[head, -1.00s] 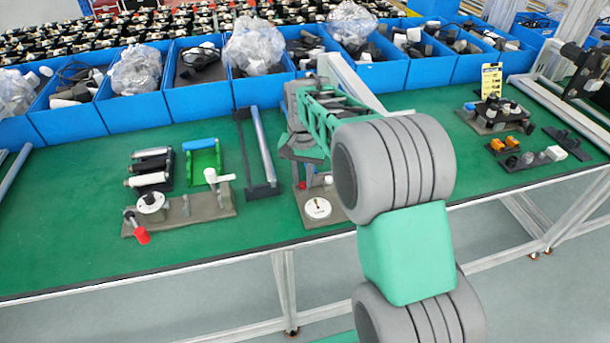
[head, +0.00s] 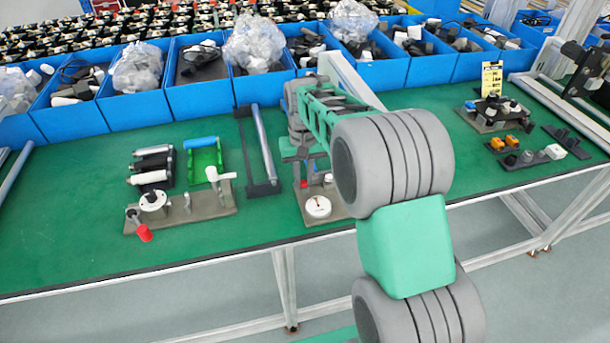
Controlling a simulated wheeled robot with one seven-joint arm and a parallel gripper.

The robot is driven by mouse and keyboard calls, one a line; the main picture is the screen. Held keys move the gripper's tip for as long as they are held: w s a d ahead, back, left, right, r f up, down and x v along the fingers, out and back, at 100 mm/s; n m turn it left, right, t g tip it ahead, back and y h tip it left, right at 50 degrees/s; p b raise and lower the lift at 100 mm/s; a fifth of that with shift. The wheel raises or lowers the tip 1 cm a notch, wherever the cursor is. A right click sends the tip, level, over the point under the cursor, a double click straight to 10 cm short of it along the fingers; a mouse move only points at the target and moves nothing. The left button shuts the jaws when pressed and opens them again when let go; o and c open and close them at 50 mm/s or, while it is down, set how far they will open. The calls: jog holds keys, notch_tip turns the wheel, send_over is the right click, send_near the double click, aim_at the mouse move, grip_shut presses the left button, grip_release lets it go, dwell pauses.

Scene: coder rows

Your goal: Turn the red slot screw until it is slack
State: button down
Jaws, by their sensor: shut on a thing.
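The red slot screw (head: 304,184) shows as a small red spot on the brown plate (head: 337,212), left of the white dial. My gripper (head: 303,176) points down directly over it, with its fingers shut on the screw. The fingers and the screw's sides are small and partly hidden, so the slot and its angle cannot be made out.
A white dial (head: 318,207) with a red needle sits just in front of the screw, and a white knob stands to its right. A second board (head: 215,205) with a red handle (head: 144,233) lies left. Blue bins (head: 200,97) line the back.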

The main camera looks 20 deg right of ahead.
aim_at(303, 182)
jog(key=shift+s+f, duration=0.25)
jog(key=shift+f, duration=0.05)
jog(key=c, duration=1.7)
grip_release()
jog(key=o, duration=0.4)
jog(key=shift+w+r, duration=0.1)
jog(key=shift+r, duration=3.95)
